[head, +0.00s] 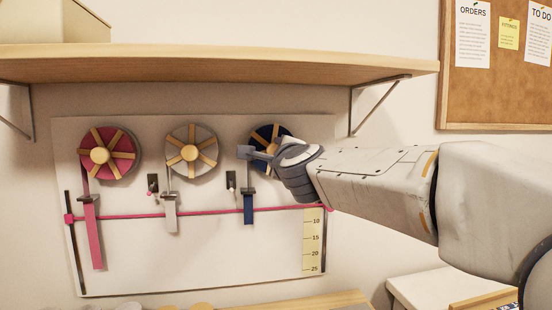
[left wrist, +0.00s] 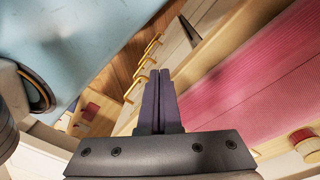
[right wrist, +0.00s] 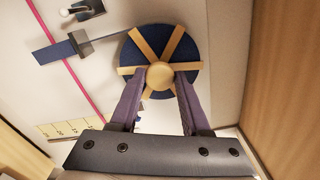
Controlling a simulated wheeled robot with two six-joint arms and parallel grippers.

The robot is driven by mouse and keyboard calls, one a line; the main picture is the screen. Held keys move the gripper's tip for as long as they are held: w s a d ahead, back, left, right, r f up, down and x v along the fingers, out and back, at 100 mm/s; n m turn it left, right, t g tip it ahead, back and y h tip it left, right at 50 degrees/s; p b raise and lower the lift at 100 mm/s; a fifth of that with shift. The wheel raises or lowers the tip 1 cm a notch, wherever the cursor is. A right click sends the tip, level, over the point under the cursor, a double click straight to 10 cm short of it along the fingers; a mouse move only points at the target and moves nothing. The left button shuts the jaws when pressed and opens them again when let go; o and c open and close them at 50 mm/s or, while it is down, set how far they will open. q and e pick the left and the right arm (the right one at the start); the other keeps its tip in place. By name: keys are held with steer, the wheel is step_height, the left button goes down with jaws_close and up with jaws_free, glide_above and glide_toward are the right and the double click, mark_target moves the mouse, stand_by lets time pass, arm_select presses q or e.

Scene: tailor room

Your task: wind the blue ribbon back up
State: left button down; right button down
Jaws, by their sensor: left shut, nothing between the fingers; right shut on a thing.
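The blue ribbon reel (head: 262,133) is the rightmost of three reels on the white wall board, with wooden spokes and a round hub knob. My right gripper (head: 264,151) is at this reel and partly hides it. In the right wrist view its fingers are shut on the knob (right wrist: 159,75) of the blue reel (right wrist: 186,50). The blue ribbon (head: 248,207) hangs through a small guide; its lower end is a little below the pink line. The ribbon (right wrist: 56,51) also shows in the right wrist view. My left gripper (left wrist: 163,76) is shut and empty, away from the board.
A pink reel (head: 122,150) and a white reel (head: 204,146) hang to the left, with a long pink ribbon (head: 96,245) and shorter white ribbon (head: 170,213). A pink line (head: 205,214) crosses the board to a scale (head: 312,250). A wooden shelf (head: 220,66) juts out above.

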steer(key=shift+m+b, duration=2.05)
steer(key=shift+m, duration=5.75)
steer(key=shift+c, duration=1.9)
jaws_free()
